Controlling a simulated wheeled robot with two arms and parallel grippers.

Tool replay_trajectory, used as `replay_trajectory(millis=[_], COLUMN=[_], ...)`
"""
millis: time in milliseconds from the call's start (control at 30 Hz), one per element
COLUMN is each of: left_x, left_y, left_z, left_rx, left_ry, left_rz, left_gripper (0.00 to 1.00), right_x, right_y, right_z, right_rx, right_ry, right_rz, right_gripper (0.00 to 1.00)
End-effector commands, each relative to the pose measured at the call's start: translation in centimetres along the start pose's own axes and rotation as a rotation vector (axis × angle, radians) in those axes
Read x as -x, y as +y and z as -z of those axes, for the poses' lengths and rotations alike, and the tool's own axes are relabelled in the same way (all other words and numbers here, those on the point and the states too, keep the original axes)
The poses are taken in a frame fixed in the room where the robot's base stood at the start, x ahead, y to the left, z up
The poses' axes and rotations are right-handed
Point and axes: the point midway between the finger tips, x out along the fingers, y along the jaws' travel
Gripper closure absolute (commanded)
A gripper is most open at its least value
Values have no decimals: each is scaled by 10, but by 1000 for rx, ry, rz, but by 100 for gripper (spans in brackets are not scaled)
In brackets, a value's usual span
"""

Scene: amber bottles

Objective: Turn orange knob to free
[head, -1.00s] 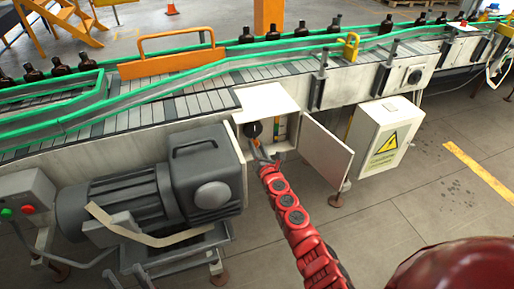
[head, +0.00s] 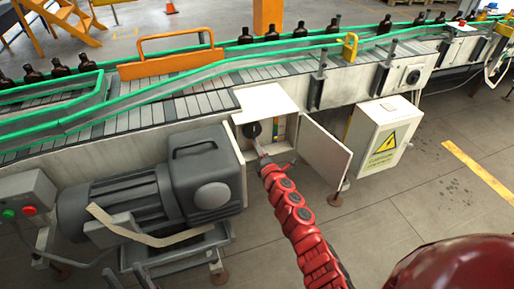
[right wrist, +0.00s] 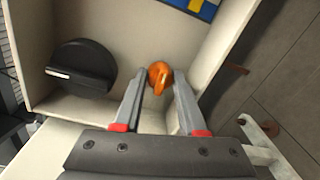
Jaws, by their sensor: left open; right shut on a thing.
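The orange knob (right wrist: 161,74) is inside the small open cabinet, between the fingertips of my right gripper (right wrist: 160,82) in the right wrist view. The gripper is shut on it, one grey finger on each side. In the head view my right gripper (head: 257,146) reaches into the white cabinet (head: 268,99), where the orange knob cannot be made out. No marking for free is readable. My left gripper is not in view.
A black round knob (right wrist: 82,68) sits left of the orange one. The cabinet door (head: 325,152) stands open to the right. A grey motor (head: 130,190) stands close on the left, and a white electrical box (head: 382,135) hangs to the right. Bottles (head: 62,69) stand on the conveyor above.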

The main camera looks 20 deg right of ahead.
Motion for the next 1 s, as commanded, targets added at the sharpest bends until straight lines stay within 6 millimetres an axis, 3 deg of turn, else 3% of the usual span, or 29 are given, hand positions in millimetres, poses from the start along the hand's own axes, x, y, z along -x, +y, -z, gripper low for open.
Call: replay_trajectory(millis=[667, 700, 833, 1000], left_x=[-1, -1, -1, -1], left_y=[0, 0, 0, 0], left_z=[0, 0, 0, 0], left_rx=[0, 0, 0, 0], left_ry=[0, 0, 0, 0], left_rz=[0, 0, 0, 0], left_gripper=[50, 50, 50, 50], right_x=[0, 0, 0, 0], right_y=[0, 0, 0, -1], right_z=[0, 0, 0, 0], right_rx=[-56, -56, -56, -55], right_ry=[2, 2, 3, 3], right_rz=[-1, -1, -1, 0], right_gripper=[100, 53, 30, 30])
